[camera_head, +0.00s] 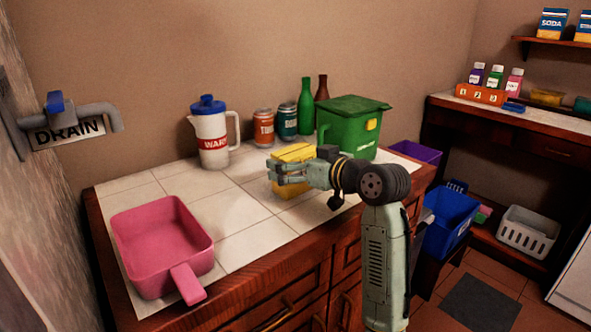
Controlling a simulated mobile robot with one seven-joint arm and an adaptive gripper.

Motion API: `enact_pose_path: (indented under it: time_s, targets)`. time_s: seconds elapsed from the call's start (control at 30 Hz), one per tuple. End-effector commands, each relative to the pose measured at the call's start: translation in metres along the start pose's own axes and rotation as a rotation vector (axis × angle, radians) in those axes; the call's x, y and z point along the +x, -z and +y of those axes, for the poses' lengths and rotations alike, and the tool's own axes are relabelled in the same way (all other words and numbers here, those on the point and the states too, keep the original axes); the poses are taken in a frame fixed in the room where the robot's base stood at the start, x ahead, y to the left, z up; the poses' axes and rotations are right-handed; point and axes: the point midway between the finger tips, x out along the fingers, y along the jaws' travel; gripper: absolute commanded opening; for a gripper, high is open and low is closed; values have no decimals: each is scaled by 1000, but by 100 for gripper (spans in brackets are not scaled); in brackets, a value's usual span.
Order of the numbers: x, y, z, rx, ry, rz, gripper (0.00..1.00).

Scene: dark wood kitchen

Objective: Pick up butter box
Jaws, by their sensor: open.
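A yellow box (294,155), which I take to be the butter box, sits on the white tiled counter (235,217) near its middle. My gripper (277,172) is at the box, with its fingers in front of the side of it that faces the camera. The gripper is open. Part of the box is hidden behind my fingers and wrist, and I cannot tell whether the fingers touch it.
A pink pan (160,245) lies at the left front. A white pitcher (213,135), two cans (264,128) (288,122), two bottles (306,108) (322,90) and a green bin (350,125) stand behind the box. The front middle of the counter is clear.

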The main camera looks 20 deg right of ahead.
Motion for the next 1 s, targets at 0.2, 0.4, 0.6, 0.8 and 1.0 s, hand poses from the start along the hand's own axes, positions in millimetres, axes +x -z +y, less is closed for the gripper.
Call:
enact_pose_path:
  time_s: [0.2, 0.4, 0.6, 0.8, 1.0]
  targets:
    - [0, 0, 0, 0, 0, 0, 87]
    - [0, 0, 0, 0, 0, 0, 73]
    - [0, 0, 0, 0, 0, 0, 60]
    - [0, 0, 0, 0, 0, 0, 47]
    - [-1, 1, 0, 0, 0, 1, 47]
